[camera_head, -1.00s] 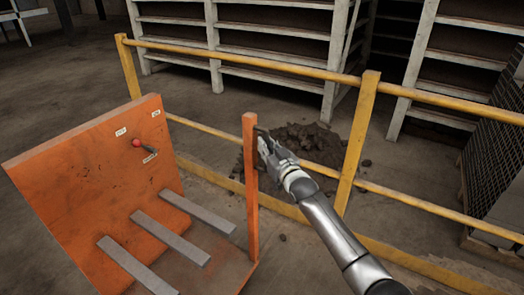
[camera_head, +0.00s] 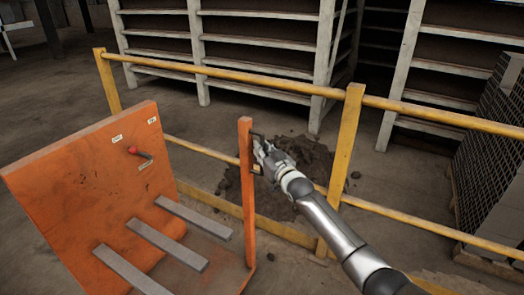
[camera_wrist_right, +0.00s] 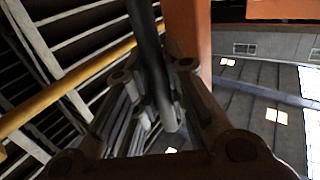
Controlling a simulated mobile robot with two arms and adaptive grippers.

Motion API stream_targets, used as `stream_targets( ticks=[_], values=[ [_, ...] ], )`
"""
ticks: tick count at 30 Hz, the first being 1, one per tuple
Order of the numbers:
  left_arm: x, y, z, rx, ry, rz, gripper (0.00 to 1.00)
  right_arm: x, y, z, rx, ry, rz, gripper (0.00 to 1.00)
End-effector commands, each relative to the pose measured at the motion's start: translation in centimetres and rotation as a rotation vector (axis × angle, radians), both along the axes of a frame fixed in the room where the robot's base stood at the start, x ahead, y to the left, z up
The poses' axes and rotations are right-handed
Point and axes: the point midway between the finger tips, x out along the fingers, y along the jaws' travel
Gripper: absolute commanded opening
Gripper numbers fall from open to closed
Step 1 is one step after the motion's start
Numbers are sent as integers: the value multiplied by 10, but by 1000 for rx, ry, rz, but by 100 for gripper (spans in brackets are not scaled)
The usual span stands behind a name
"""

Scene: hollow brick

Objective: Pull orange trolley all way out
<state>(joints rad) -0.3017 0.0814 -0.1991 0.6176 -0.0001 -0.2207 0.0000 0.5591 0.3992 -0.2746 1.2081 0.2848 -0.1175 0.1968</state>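The orange trolley (camera_head: 95,170) stands at the lower left in the head view. It has a tall tilted panel, several grey bars and an upright orange post (camera_head: 247,195). A dark handle (camera_head: 257,153) is on the post's right side; it also shows as a dark bar in the right wrist view (camera_wrist_right: 147,45). My right gripper (camera_head: 261,156) is at this handle, its fingers (camera_wrist_right: 152,72) on both sides of the bar, apparently shut on it. The orange post is just behind in the wrist view (camera_wrist_right: 188,35). Exact finger contact is hard to see. My left gripper is out of view.
A yellow railing (camera_head: 225,77) runs behind the trolley, with a post (camera_head: 342,160) right of my gripper. Brown dirt (camera_head: 310,160) is heaped behind the railing. White shelving racks (camera_head: 260,47) stand farther back. A wire-mesh stack (camera_head: 490,145) is at the right.

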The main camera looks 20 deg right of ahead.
Motion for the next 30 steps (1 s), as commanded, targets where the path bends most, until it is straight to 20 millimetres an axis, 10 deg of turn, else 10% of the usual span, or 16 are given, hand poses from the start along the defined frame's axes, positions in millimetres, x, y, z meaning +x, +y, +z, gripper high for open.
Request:
stream_targets(
  ticks=[6, 19, 30],
  values=[
    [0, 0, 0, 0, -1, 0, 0, 0, 0, -1, 0, 2, 0, 35],
    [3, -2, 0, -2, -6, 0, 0, -6, 0, -2, 0, 3, 0, 35],
    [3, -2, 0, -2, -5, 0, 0, -60, -4, -2, -1, 3, 1, 35]
  ],
)
